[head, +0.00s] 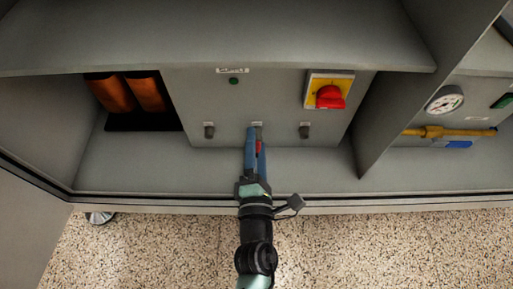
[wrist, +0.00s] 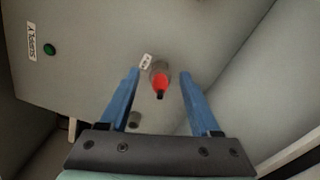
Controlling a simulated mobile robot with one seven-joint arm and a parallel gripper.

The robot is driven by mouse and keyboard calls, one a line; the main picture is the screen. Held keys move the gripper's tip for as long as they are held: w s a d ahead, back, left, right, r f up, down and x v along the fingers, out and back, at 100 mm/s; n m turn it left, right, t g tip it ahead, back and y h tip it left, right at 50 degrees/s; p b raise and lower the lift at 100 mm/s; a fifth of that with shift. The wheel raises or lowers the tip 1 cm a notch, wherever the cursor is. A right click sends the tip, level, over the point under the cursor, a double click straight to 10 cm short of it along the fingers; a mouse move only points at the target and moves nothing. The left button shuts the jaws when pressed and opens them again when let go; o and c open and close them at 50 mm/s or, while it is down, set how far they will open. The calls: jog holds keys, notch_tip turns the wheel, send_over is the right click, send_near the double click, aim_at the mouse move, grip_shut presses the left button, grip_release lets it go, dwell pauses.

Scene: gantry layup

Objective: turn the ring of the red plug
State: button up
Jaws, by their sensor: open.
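The red plug (wrist: 160,82) sits at the grey panel in the wrist view, with a grey part behind it and a dark tip towards me. A small white label is beside it. In the head view only a bit of the red plug (head: 259,147) shows beside my finger. My gripper (wrist: 158,78) is open, with one blue finger on each side of the plug and gaps visible on both sides. In the head view my gripper (head: 256,134) reaches into the cabinet to the middle socket. Whether the fingers touch the plug's ring cannot be told.
Grey sockets stand left (head: 209,131) and right (head: 304,131) of the plug. A red rotary switch (head: 330,96) on a yellow plate is up right, a green button (head: 233,81) up left. A shelf overhangs above. A divider wall (head: 400,95) stands at right.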

jog(key=s+p, duration=0.4)
jog(key=s, duration=0.9)
